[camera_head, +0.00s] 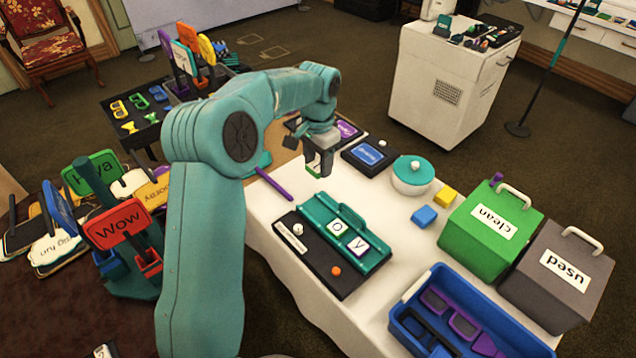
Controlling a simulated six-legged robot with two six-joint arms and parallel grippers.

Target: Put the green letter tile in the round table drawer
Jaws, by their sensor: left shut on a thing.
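My left arm comes in from the lower left and reaches over the white-topped table. Its gripper (316,170) is shut on a small tile (313,168), of which a pale face and a bit of green show between the fingers. It is held above the white table, behind the teal letter rack (318,209). The rack holds a tile marked "o" (338,227) and a tile marked "y" (358,246). I cannot make out a round table drawer. A dark reddish-brown surface (50,315) with signs lies at the left. My right gripper is not in view.
A teal-lidded white bowl (412,174), a yellow block (446,197) and a blue block (424,216) stand right of the rack. Green "clean" (480,243) and grey "used" (555,282) bins and a blue crate (400,318) with glasses line the table's right side.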

